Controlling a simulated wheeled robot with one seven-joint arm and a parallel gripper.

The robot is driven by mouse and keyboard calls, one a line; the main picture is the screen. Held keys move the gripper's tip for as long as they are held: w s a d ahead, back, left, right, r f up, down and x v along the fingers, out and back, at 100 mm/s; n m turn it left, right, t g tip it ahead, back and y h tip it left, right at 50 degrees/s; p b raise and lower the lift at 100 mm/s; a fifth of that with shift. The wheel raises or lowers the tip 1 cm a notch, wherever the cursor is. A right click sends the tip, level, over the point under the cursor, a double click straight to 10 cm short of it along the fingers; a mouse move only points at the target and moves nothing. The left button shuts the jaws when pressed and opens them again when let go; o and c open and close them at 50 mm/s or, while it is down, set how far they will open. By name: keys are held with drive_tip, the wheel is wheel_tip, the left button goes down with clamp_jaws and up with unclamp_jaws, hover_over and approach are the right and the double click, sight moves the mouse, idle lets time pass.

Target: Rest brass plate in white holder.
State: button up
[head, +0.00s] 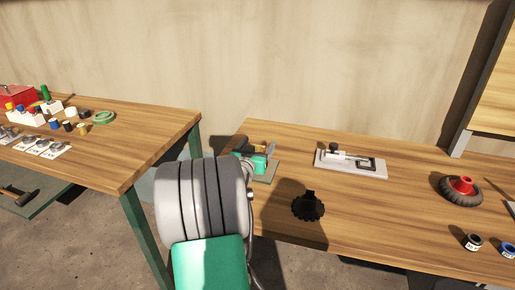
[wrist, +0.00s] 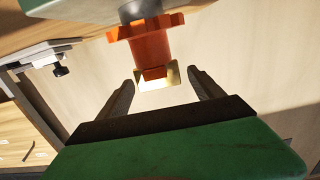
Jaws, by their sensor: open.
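In the wrist view my gripper (wrist: 161,78) is open, its two dark fingers apart. A small pale yellow plate (wrist: 172,73), which looks like the brass plate, shows between the fingertips, at the end of an orange part (wrist: 150,42). No finger visibly touches it, and I cannot tell its depth. In the head view my arm hides the gripper, and I cannot make out the plate. A whitish base with a black clamp (head: 350,163) lies on the right bench; it also shows in the wrist view (wrist: 45,55). I cannot tell whether it is the white holder.
A teal vise (head: 262,163) stands at the right bench's (head: 400,225) left end.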

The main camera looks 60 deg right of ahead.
drive_tip(key=d, duration=0.3)
drive_tip(key=shift+w+f, duration=0.1)
drive_tip(key=shift+w, duration=0.1)
drive_tip(key=shift+a, duration=0.1)
drive_tip(key=shift+c, duration=0.3)
drive_tip(key=c, duration=1.5)
